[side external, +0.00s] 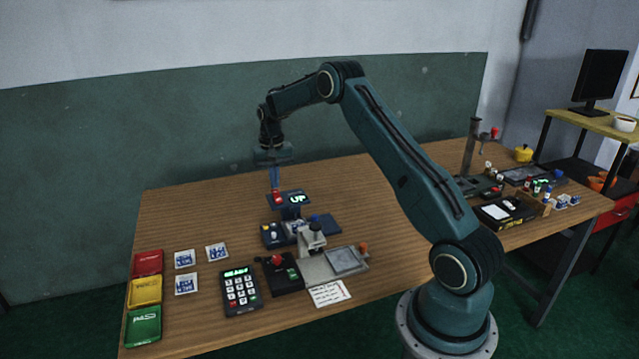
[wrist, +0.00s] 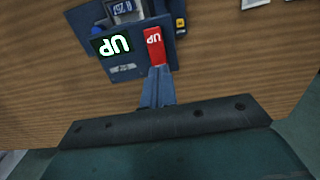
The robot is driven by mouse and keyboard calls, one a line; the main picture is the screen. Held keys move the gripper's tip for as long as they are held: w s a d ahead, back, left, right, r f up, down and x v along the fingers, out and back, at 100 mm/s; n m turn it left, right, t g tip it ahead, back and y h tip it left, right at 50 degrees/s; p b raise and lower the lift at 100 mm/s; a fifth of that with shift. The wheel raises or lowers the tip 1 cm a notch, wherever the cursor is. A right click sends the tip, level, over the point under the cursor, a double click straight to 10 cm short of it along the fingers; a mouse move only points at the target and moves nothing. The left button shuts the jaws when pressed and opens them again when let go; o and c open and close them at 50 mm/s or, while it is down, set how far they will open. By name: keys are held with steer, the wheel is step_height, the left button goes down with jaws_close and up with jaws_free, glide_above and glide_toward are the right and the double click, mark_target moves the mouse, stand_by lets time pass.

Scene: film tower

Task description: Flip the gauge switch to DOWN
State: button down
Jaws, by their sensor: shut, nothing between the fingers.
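The gauge switch is a red rocker (wrist: 154,44) marked UP on a dark blue gauge unit; in the side view the red switch (side external: 278,198) shows at the left end of the unit's top. A small screen (wrist: 114,44) beside it glows UP, and this screen also shows in the side view (side external: 298,199). My gripper (wrist: 156,72) is shut and empty, with its blue fingertips at the near edge of the red switch. In the side view my gripper (side external: 275,187) points straight down just above the switch. I cannot tell whether the fingertips touch it.
A grey press-like device (side external: 312,239) stands in front of the gauge unit. A keypad (side external: 240,290), a black box with a red knob (side external: 280,272) and red, yellow and green trays (side external: 144,290) lie further left and nearer. The table behind the gauge is clear.

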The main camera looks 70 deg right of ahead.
mark_target(275, 192)
steer(key=shift+f, duration=0.95)
stand_by(0.8)
steer(key=shift+r, duration=3.55)
